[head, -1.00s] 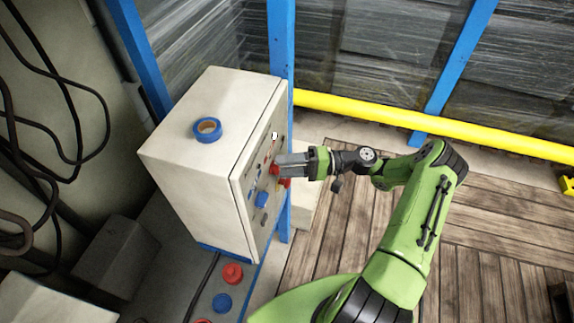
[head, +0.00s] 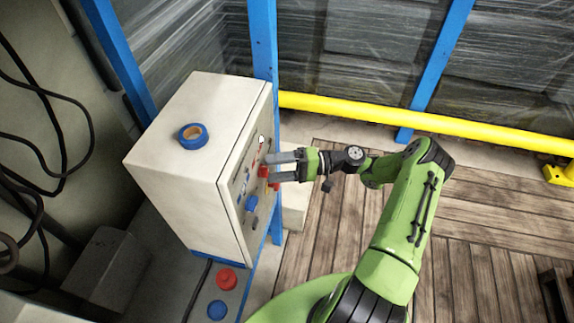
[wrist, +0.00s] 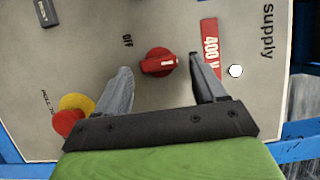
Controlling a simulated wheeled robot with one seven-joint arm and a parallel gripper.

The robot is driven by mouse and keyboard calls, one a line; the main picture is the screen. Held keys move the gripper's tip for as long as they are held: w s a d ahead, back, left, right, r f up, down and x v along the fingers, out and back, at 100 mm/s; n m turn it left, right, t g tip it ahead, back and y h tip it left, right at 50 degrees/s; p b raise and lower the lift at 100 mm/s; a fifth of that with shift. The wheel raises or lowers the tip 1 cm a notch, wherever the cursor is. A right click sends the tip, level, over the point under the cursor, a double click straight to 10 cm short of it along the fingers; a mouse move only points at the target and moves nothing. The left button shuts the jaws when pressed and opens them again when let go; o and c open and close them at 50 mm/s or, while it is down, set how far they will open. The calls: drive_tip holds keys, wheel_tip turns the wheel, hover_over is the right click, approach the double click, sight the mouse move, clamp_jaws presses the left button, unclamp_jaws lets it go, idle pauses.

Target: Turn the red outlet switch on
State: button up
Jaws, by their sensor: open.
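The red outlet switch (wrist: 158,62) is a round red knob with a pale mark on its right, on the cabinet's panel beside the word OFF in the wrist view. It also shows in the head view (head: 263,171). My gripper (wrist: 160,72) is open, with one finger on each side of the knob. A gap shows between each finger and the knob. In the head view my gripper (head: 280,166) reaches the panel from the right. The panel is on the front of a pale cabinet (head: 192,170).
A red and yellow button (wrist: 72,114) sits left of my gripper. Blue tape (head: 193,135) lies on the cabinet. A blue post (head: 263,50) stands behind it.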

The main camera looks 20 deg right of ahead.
drive_tip(key=b+v, duration=0.2)
drive_tip(key=v, duration=1.3)
drive_tip(key=shift+d, duration=0.3)
